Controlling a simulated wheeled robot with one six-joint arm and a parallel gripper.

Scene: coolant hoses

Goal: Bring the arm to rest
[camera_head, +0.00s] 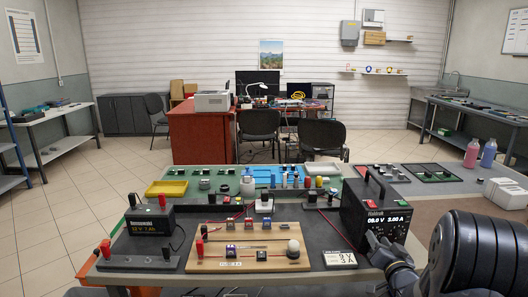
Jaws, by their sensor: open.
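My black arm fills the lower right corner of the head view. My gripper (376,243) is at its left end, low in front of the black power supply (372,215) and to the right of the wooden board (248,250). It is open, and I see nothing held in it. Its fingers are small and dark against the dark power supply, so any contact with it is hard to tell.
The bench holds a battery box (150,226), a yellow tray (166,188), a blue tray (262,172) and a sign card (340,260). Pink (472,153) and blue (488,154) bottles stand at right. Chairs and a red desk (203,136) are beyond. Floor at left is clear.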

